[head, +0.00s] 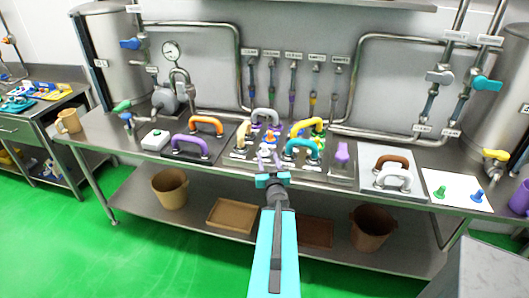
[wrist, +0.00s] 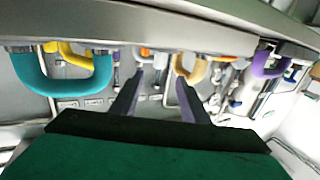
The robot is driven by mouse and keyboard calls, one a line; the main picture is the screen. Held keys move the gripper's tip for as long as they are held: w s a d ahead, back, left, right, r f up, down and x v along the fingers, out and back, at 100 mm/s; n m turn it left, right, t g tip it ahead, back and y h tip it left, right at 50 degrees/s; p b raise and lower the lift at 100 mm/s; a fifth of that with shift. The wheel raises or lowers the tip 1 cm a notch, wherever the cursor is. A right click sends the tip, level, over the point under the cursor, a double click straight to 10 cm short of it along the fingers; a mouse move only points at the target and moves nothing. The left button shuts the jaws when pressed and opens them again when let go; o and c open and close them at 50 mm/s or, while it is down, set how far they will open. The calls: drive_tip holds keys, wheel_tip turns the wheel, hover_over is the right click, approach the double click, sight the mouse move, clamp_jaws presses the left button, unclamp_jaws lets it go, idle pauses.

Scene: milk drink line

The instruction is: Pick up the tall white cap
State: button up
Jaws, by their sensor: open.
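I cannot make out the tall white cap for certain in either view; small pale parts among the fittings at the middle of the bench are too small to tell apart, and my gripper covers some of them. My gripper (head: 268,160) is at the front middle of the steel bench (head: 110,147), by the group of coloured handles. In the wrist view its two dark fingers (wrist: 160,78) stand apart with nothing between them. The wrist picture looks upside down, with the handles hanging from the top.
A teal handle (head: 301,149) is just right of my gripper and a purple handle (head: 190,146) is to the left. A white handle (head: 393,178) and a white board (head: 457,190) are further right. Pipes and valves line the wall behind. Bins (head: 170,188) stand on the lower shelf.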

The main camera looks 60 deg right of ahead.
sight(265, 146)
drive_tip(key=shift+b+x, duration=1.3)
drive_tip(key=shift+b, duration=0.85)
drive_tip(key=shift+w+d+p, duration=0.25)
drive_tip(key=shift+d+p, duration=0.15)
drive_tip(key=shift+d, duration=0.05)
drive_tip(key=shift+p+x, duration=0.6)
drive_tip(key=shift+x, duration=1.7)
drive_tip(key=shift+w, duration=0.1)
drive_tip(key=shift+p+x, duration=1.3)
drive_tip(key=shift+x, duration=1.3)
drive_tip(key=shift+f, duration=0.1)
clamp_jaws()
